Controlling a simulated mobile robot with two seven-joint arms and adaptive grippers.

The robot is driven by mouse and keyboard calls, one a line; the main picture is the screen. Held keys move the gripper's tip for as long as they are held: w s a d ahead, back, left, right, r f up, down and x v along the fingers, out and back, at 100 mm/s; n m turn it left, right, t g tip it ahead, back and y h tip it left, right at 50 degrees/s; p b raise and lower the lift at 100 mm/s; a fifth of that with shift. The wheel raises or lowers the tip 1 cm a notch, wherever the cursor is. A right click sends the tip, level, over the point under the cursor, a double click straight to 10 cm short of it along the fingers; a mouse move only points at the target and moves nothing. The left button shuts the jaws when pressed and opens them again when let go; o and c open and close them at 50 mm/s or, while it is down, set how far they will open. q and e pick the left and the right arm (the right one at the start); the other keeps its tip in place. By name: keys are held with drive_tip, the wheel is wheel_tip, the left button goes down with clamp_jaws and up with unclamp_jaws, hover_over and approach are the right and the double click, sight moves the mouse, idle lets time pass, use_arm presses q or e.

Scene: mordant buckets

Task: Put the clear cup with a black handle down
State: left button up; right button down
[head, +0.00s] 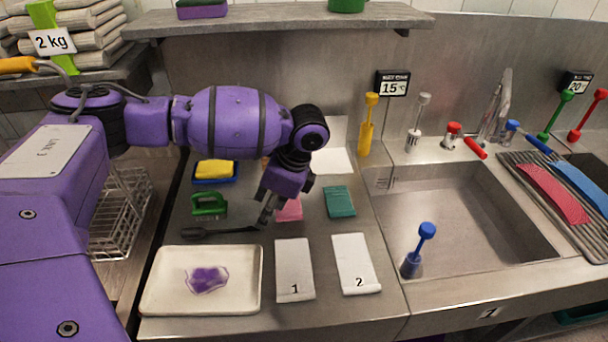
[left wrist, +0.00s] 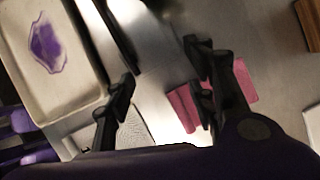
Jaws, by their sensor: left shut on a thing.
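My left gripper (head: 268,208) reaches in from the left, pointing down over the counter beside a pink pad (head: 290,210). In the left wrist view its dark fingers (left wrist: 160,98) stand apart on either side of a bright, shiny patch. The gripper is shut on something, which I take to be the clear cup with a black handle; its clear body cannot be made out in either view. A black spoon-like tool (head: 195,234) lies on the counter left of the gripper. My right gripper is not in view.
A white tray (head: 160,300) with a purple patch (head: 207,279) stands at the front left. White cards 1 (head: 294,265) and 2 (head: 355,260) lie right of it. A teal pad (head: 339,202) lies behind them. The sink (head: 470,220) is to the right, with a blue-handled dipper (head: 425,235) at its front left.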

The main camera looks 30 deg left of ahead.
use_arm(q)
drive_tip(key=o, duration=1.1)
drive_tip(key=shift+f, duration=0.15)
drive_tip(key=shift+o, duration=0.2)
drive_tip(key=shift+r, duration=0.35)
drive_tip(key=v, duration=1.1)
drive_tip(key=shift+r, duration=0.4)
drive_tip(key=shift+d, duration=0.15)
